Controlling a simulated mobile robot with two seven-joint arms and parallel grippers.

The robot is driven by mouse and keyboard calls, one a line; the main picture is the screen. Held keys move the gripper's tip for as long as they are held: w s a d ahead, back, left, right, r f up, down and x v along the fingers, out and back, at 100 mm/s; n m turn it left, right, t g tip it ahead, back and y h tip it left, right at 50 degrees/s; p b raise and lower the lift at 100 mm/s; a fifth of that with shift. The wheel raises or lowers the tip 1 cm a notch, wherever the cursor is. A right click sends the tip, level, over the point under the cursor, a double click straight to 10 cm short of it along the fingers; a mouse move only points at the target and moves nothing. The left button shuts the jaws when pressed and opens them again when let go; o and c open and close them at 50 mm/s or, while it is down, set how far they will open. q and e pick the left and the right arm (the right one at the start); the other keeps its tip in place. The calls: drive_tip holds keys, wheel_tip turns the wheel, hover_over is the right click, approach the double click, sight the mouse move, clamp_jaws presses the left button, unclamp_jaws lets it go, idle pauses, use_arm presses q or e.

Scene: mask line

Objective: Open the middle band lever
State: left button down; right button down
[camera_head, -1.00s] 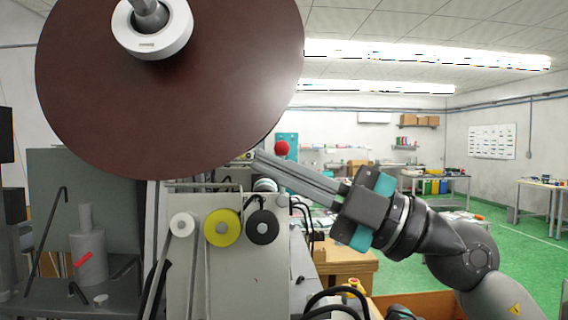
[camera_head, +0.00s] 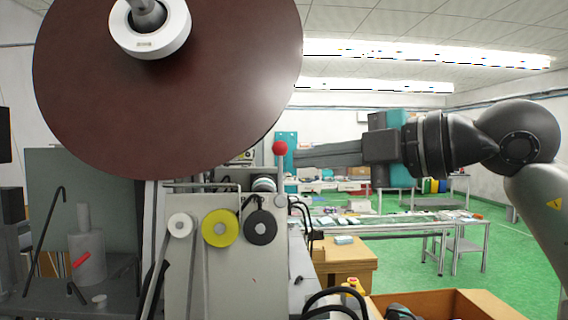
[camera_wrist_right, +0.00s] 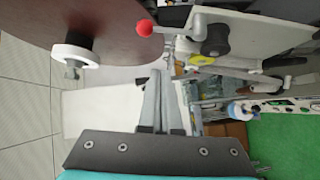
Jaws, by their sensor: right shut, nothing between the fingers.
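The lever is a thin rod with a red ball knob (camera_head: 280,148), standing upright at the right side of the grey machine housing (camera_head: 230,255). The red knob also shows at the top of the right wrist view (camera_wrist_right: 145,28). My right gripper (camera_head: 298,156) comes in from the right with its long fingers together and empty. The fingertips appear just right of the lever, a little below the knob; whether they touch it I cannot tell. In the right wrist view the fingers (camera_wrist_right: 158,75) point toward the knob with a gap visible. My left gripper is not in view.
A large dark red reel (camera_head: 170,90) hangs above and left of the lever. White, yellow (camera_head: 221,228) and black rollers sit on the housing front. Black cables and a cardboard box (camera_head: 440,305) are below my right arm. Open room lies to the right.

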sight(280, 175)
drive_tip(key=w+a+p, duration=0.1)
drive_tip(key=w, duration=0.1)
drive_tip(key=w+a+f+p, duration=0.1)
drive_tip(key=w+a, duration=0.1)
drive_tip(key=w+a+p, duration=0.1)
drive_tip(key=w, duration=0.2)
drive_tip(key=shift+a+f+p, duration=0.15)
drive_tip(key=shift+a+p, duration=0.05)
drive_tip(key=shift+p, duration=0.1)
drive_tip(key=shift+d, duration=0.3)
drive_tip(key=shift+f, duration=0.1)
drive_tip(key=shift+d+m+b, duration=0.2)
drive_tip(key=shift+m+b, duration=0.1)
drive_tip(key=shift+b, duration=0.4)
